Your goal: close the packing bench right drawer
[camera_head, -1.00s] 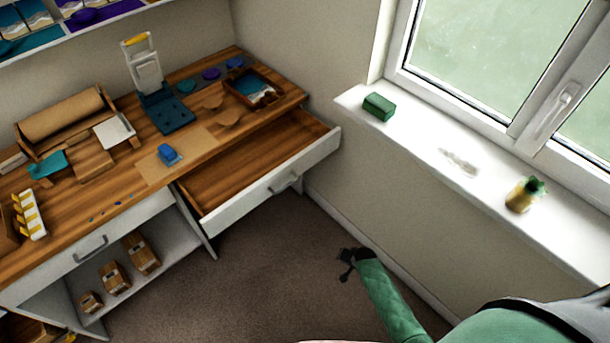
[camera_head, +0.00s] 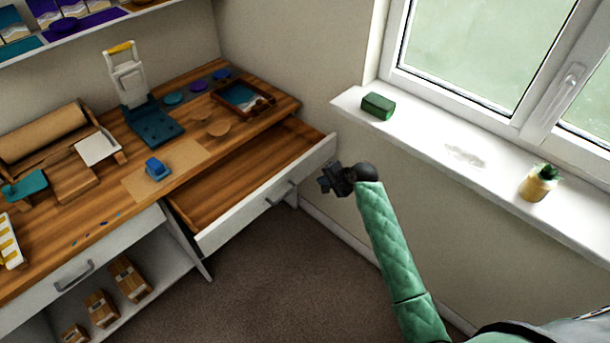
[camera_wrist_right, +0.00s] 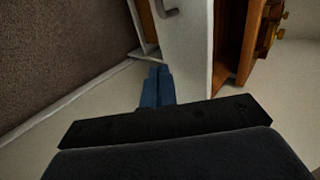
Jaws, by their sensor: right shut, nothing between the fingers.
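The packing bench right drawer (camera_head: 266,204) is pulled out and looks empty inside, with a white front and a grey handle (camera_head: 281,193). Its white front also shows in the right wrist view (camera_wrist_right: 188,55), with part of the handle (camera_wrist_right: 166,9) at the top. My right gripper (camera_head: 325,182) is shut and empty, in front of the drawer front near its right end. In the right wrist view its blue fingertips (camera_wrist_right: 157,85) are together, by the lower edge of the drawer front; I cannot tell whether they touch it. My left gripper is not in view.
The wooden bench top (camera_head: 100,209) holds a blue tape dispenser (camera_head: 157,169), a teal press (camera_head: 155,125) and a tray (camera_head: 243,98). The window sill (camera_head: 440,142) on the right carries a green box (camera_head: 378,106) and a potted plant (camera_head: 539,182). The carpet (camera_head: 275,270) before the drawer is clear.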

